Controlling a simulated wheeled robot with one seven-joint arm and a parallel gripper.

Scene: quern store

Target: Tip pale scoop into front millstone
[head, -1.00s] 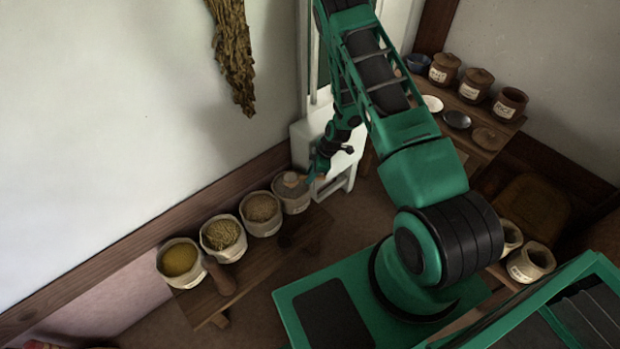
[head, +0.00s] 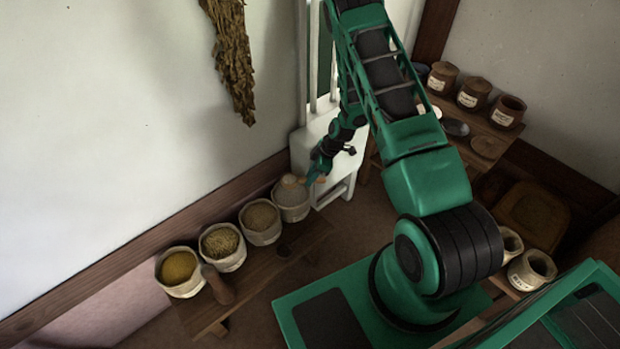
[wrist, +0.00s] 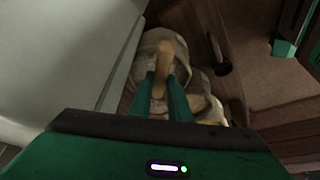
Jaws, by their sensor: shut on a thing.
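The pale scoop (head: 289,181) shows at the mouth of the rearmost cloth sack (head: 292,208), at the left wall. My gripper (head: 312,180) is just right of it, shut on the scoop's handle. In the wrist view the tan handle (wrist: 163,66) stands between the two green fingers of my gripper (wrist: 162,88). The scoop's bowl is mostly hidden there, so I cannot tell what it holds. Whether the scoop touches the grey contents of the sack is unclear. I cannot make out a millstone in either view.
Several open sacks (head: 180,272) line a low wooden bench (head: 255,278) along the wall, with a wooden pestle-like piece (head: 217,285) at its near end. A white chair (head: 333,160) stands close behind my gripper. A shelf with brown jars (head: 474,92) is at right.

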